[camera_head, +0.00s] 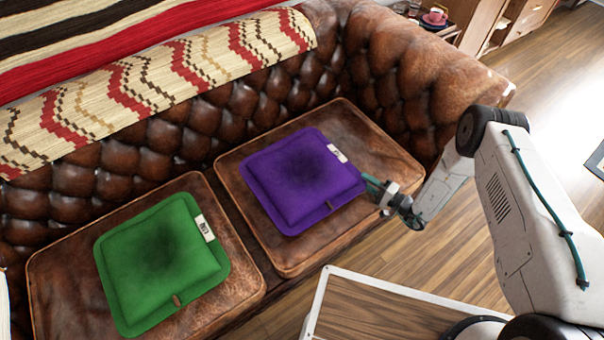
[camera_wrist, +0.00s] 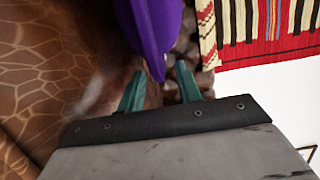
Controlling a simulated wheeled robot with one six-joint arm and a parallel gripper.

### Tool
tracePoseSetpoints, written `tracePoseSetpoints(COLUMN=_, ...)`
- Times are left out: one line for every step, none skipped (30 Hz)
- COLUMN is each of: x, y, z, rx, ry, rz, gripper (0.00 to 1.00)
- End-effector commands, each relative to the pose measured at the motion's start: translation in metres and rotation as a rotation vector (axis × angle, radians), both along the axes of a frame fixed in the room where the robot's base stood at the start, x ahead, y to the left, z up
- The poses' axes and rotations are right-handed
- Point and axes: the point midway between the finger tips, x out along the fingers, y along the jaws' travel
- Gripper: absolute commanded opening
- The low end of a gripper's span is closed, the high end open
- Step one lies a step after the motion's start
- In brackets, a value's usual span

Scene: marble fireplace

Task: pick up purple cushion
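The purple cushion (camera_head: 303,180) lies on the right seat of the brown leather sofa, with a white tag on its far right edge. My gripper (camera_head: 371,186) is at the cushion's right edge. In the wrist view, the two green fingers of my gripper (camera_wrist: 160,68) are spread apart. The purple cushion's edge (camera_wrist: 155,25) reaches down between the fingertips, with a gap visible on each side. I see no finger pressing on it. The far part of the cushion is out of the wrist view.
A green cushion (camera_head: 160,262) lies on the left seat. The tufted backrest carries a patterned throw (camera_head: 150,85), and the sofa arm (camera_head: 425,75) rises behind the cushion. A white-edged wooden table (camera_head: 365,308) stands in front. Wood floor (camera_head: 455,245) is open at right.

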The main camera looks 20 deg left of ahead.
Motion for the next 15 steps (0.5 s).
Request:
tracePoseSetpoints(x=0.003, y=0.01, z=0.0, rx=0.0, ry=-0.002, rz=0.004, gripper=0.35)
tracePoseSetpoints(x=0.005, y=0.014, z=0.0, rx=0.001, ry=-0.001, rz=0.004, gripper=0.35)
tracePoseSetpoints(x=0.007, y=0.02, z=0.0, rx=0.001, ry=0.0, rz=0.005, gripper=0.35)
tracePoseSetpoints(x=0.009, y=0.023, z=0.0, rx=0.001, ry=-0.001, rz=0.004, gripper=0.35)
tracePoseSetpoints(x=0.011, y=0.026, z=0.0, rx=0.001, ry=-0.001, rz=0.003, gripper=0.35)
tracePoseSetpoints(x=0.012, y=0.03, z=0.0, rx=0.001, ry=-0.001, rz=0.003, gripper=0.35)
tracePoseSetpoints(x=0.013, y=0.032, z=0.0, rx=0.0, ry=-0.001, rz=0.003, gripper=0.35)
tracePoseSetpoints(x=0.014, y=0.034, z=-0.001, rx=0.0, ry=0.0, rz=0.003, gripper=0.35)
tracePoseSetpoints(x=0.014, y=0.035, z=-0.001, rx=0.0, ry=0.0, rz=0.002, gripper=0.35)
tracePoseSetpoints(x=0.015, y=0.035, z=-0.001, rx=0.0, ry=0.001, rz=0.001, gripper=0.35)
tracePoseSetpoints(x=0.015, y=0.036, z=-0.001, rx=0.0, ry=0.001, rz=0.001, gripper=0.35)
tracePoseSetpoints(x=0.015, y=0.035, z=-0.001, rx=0.0, ry=0.001, rz=0.0, gripper=0.35)
tracePoseSetpoints(x=0.015, y=0.035, z=-0.001, rx=0.0, ry=0.001, rz=0.0, gripper=0.35)
tracePoseSetpoints(x=0.015, y=0.035, z=-0.001, rx=0.0, ry=0.001, rz=0.0, gripper=0.35)
tracePoseSetpoints(x=0.015, y=0.035, z=-0.001, rx=0.0, ry=0.001, rz=0.0, gripper=0.35)
